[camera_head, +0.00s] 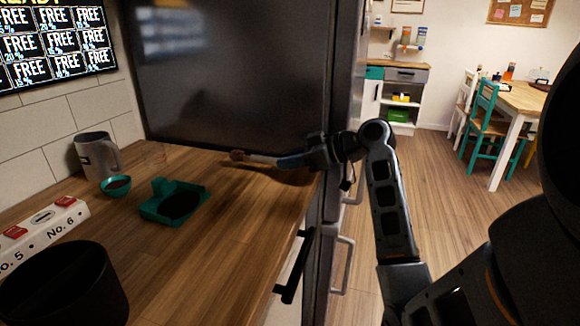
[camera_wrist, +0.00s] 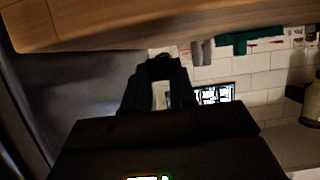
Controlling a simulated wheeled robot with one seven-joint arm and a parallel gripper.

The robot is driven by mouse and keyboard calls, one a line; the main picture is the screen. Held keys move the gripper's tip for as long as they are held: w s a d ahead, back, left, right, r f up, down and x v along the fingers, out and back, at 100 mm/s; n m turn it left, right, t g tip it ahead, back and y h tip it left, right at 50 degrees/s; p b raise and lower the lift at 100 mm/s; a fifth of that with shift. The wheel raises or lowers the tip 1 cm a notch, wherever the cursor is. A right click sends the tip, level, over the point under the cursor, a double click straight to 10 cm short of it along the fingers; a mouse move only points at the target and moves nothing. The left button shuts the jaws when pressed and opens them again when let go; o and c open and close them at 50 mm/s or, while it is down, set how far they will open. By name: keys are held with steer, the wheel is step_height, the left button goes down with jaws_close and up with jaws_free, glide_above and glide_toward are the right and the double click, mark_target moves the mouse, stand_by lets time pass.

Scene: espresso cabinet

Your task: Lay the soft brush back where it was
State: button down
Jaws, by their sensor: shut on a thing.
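The soft brush (camera_head: 262,159) has a brownish tip pointing left, a pale middle and a blue handle. It lies nearly level at the back right of the wooden counter (camera_head: 235,215), in front of the dark panel. My gripper (camera_head: 316,155) is at the counter's right edge, shut on the handle end of the brush. A dark shadow shows beneath the brush; I cannot tell whether it touches the wood. In the wrist view my gripper's fingers (camera_wrist: 160,68) are dark and the brush cannot be made out.
A teal holder with a dark round recess (camera_head: 162,210), a small teal bowl (camera_head: 116,190) and a grey mug (camera_head: 96,157) stand to the left. A black round container (camera_head: 62,290) and a white numbered strip (camera_head: 42,232) are nearer.

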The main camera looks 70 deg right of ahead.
steer(key=shift+f, duration=0.85)
steer(key=shift+f, duration=0.1)
steer(key=shift+f, duration=0.15)
steer(key=c, duration=0.9)
jaws_free()
steer(key=shift+a, duration=0.1)
steer(key=shift+r, duration=0.2)
steer(key=v, duration=1.2)
steer(key=shift+r+b, duration=0.1)
steer(key=shift+b, duration=0.2)
